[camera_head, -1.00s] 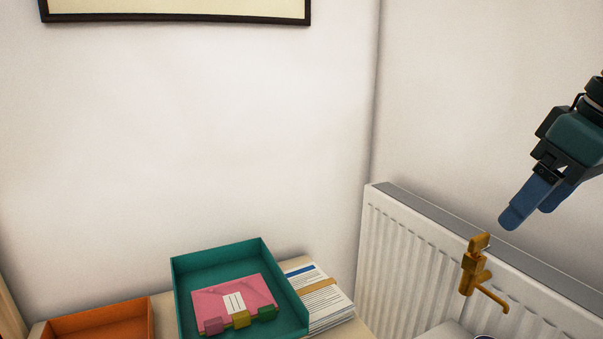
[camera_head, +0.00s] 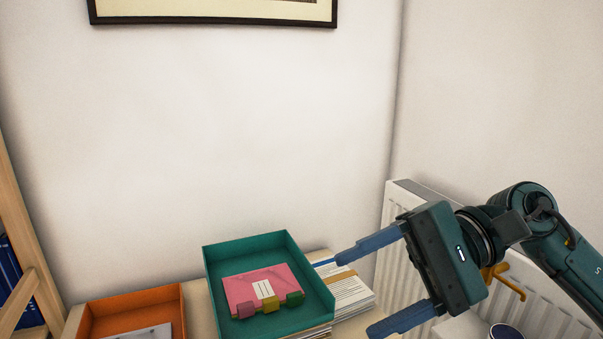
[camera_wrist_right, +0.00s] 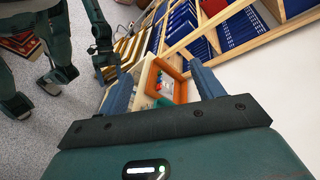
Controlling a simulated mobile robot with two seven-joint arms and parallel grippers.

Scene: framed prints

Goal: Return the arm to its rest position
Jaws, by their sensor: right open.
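My right gripper (camera_head: 356,295) is open, with its two blue fingers spread wide apart and nothing visible between them. In the head view it is at the lower right, its fingers pointing left in front of the paper stack and the radiator. In the right wrist view its fingers (camera_wrist_right: 160,78) stand apart, with the desk trays seen beyond them. A dark jointed part (camera_wrist_right: 101,52) at the upper left of that view looks like my left arm; its jaws are too small to read. No left gripper shows in the head view.
A teal tray (camera_head: 245,245) holds a pink folder (camera_head: 240,287) with coloured tabs. A banded paper stack (camera_head: 350,290) lies beside it, an orange tray (camera_head: 160,297) to the left. A white radiator (camera_head: 390,240) and brass tap (camera_head: 498,270) are right. Shelves hold blue binders (camera_wrist_right: 238,27).

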